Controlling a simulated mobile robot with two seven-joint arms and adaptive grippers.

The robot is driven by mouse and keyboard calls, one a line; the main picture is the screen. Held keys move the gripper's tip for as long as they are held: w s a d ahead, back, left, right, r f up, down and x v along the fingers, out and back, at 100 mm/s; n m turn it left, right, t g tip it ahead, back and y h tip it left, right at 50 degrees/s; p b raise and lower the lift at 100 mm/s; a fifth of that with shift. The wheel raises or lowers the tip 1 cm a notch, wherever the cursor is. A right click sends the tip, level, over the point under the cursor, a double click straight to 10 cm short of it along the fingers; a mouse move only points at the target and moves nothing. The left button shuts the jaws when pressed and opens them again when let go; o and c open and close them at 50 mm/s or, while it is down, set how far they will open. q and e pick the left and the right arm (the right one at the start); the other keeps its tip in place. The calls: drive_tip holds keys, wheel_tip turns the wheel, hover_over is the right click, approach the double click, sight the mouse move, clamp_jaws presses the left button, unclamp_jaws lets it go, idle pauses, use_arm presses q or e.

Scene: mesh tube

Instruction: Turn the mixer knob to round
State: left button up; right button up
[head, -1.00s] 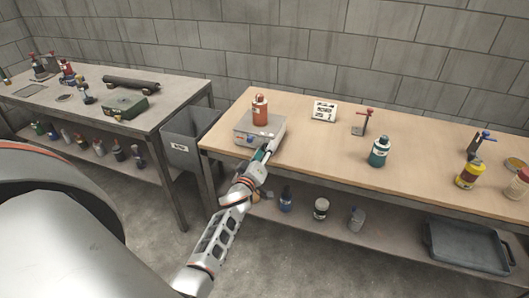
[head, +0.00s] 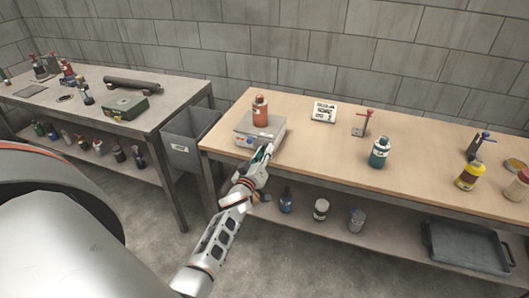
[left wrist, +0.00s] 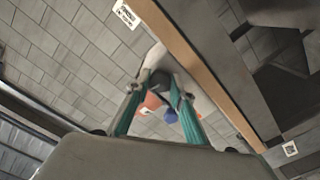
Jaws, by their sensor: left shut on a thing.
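The mixer (head: 272,132) is a flat grey box at the left front edge of the wooden bench, with an orange bottle (head: 260,110) standing on top. Its front face has small blue and red parts. My left gripper (head: 264,153) is at the right part of that front face. In the left wrist view, its teal fingers (left wrist: 155,87) close around a dark grey knob (left wrist: 162,80). The blue part (left wrist: 171,116) shows between the fingers. The knob is hidden by the gripper in the head view, and its mark cannot be read. My right gripper is not in view.
The bench top between mixer and teal bottle is clear.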

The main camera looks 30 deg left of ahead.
use_arm(q)
drive_tip(key=m, duration=0.4)
drive_tip(key=shift+m, duration=0.3)
drive_tip(key=m, duration=0.4)
drive_tip(key=shift+m+b, duration=0.3)
drive_tip(key=m, duration=0.4)
drive_tip(key=shift+m+b, duration=0.3)
drive_tip(key=shift+b, duration=0.1)
drive_tip(key=m+b, duration=0.1)
drive_tip(key=m, duration=0.4)
drive_tip(key=m+b, duration=0.1)
drive_tip(key=m, duration=0.4)
drive_tip(key=shift+m, duration=0.4)
drive_tip(key=m, duration=0.5)
drive_tip(key=shift+r+m, duration=0.1)
drive_tip(key=shift+m, duration=0.2)
drive_tip(key=m, duration=0.5)
drive_tip(key=shift+m, duration=0.4)
